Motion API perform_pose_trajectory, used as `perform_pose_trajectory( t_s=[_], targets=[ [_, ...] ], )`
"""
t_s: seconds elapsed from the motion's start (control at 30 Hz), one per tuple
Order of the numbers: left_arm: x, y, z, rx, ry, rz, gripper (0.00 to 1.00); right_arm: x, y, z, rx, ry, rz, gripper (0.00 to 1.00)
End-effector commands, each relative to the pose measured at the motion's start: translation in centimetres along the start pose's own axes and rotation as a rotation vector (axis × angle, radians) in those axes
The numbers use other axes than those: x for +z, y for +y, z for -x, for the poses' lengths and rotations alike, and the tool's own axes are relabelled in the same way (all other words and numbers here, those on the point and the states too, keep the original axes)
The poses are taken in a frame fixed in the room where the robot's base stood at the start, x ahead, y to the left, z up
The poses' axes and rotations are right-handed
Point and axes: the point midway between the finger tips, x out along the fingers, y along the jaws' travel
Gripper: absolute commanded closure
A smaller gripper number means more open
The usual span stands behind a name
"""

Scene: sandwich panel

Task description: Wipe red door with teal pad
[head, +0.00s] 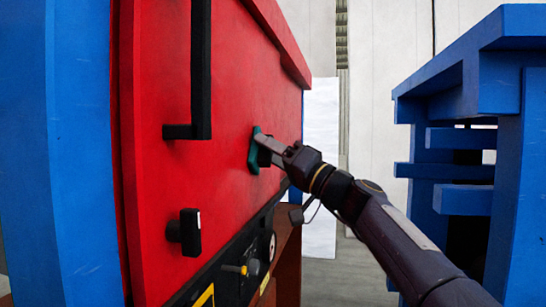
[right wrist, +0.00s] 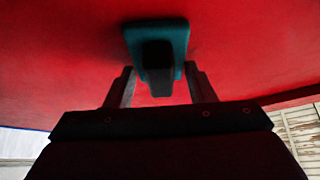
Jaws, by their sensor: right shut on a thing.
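The red door (head: 232,90) fills the middle left of the head view and also spans the top of the right wrist view (right wrist: 60,70). The teal pad (head: 254,151) is upright with its flat face against the door, or very close to it, right of the black handle. My right gripper (head: 268,146) is shut on the pad's dark grip. In the right wrist view the pad (right wrist: 178,32) is ahead of my right gripper (right wrist: 160,85), with the dark grip between the fingers. Whether the pad presses on the door cannot be told. My left gripper is not in view.
A long black handle (head: 201,70) and a black knob (head: 188,232) stick out of the door. A panel with knobs (head: 240,265) lies below. Blue framing (head: 60,150) stands at left, a blue rack (head: 510,180) at right. Grey floor shows between.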

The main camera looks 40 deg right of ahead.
Motion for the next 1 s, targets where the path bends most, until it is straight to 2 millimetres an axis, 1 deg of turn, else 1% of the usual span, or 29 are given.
perform_pose_trajectory(
  t_s=[0.23, 0.43, 0.57, 0.8, 0.87, 1.0],
  targets=[
    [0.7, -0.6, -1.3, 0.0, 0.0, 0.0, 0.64, 1.2, -1.6, 0.6, -0.006, -0.002, 0.0, 0.69],
    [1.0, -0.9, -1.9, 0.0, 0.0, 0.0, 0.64, 1.8, -2.8, 1.0, -0.003, -0.002, 0.0, 0.69],
    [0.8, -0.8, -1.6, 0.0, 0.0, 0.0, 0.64, 1.5, -3.1, 0.8, -0.003, -0.002, -0.001, 0.69],
    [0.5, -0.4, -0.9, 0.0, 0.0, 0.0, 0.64, 0.5, -3.9, 0.1, -0.002, -0.001, 0.0, 0.69],
    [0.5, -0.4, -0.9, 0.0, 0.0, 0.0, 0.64, 0.4, -3.8, 0.1, -0.002, -0.001, -0.001, 0.69],
    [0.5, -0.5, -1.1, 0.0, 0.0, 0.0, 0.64, 0.0, -2.9, -0.2, 0.0, -0.001, -0.002, 0.69]
  ],
)
